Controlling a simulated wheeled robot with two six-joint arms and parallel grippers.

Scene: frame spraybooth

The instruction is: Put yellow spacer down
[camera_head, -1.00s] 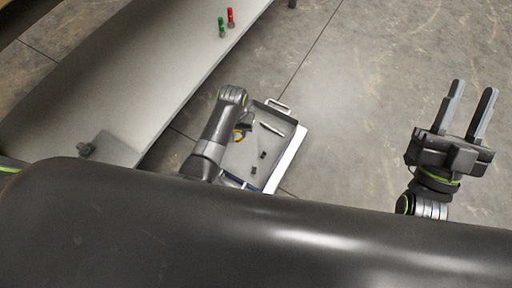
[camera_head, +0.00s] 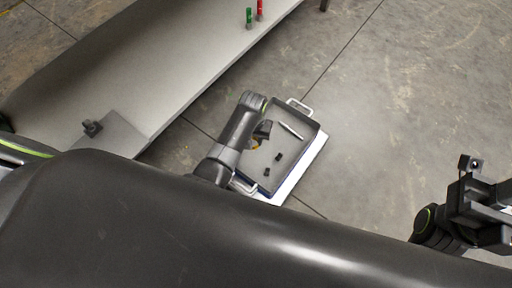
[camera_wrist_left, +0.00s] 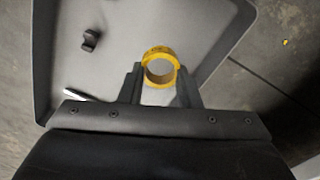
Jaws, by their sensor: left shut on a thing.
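The yellow spacer (camera_wrist_left: 158,50) is a short ring, seen in the left wrist view between my left fingers. My left gripper (camera_head: 262,132) is shut on it, over the grey tray (camera_head: 297,149). In the head view the spacer is mostly hidden by the gripper; only a small yellow bit shows. I cannot tell whether the ring touches the tray floor. My right gripper (camera_head: 488,180) is at the right edge, partly cut off, with its fingers apart and nothing seen between them.
In the tray lie a white rod (camera_head: 291,130) and small black pieces (camera_head: 278,157). The tray has a handle (camera_head: 300,104) at its far end. A light-coloured bench (camera_head: 165,70) to the left carries a green (camera_head: 249,18) and a red (camera_head: 260,10) object. The floor to the right is clear.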

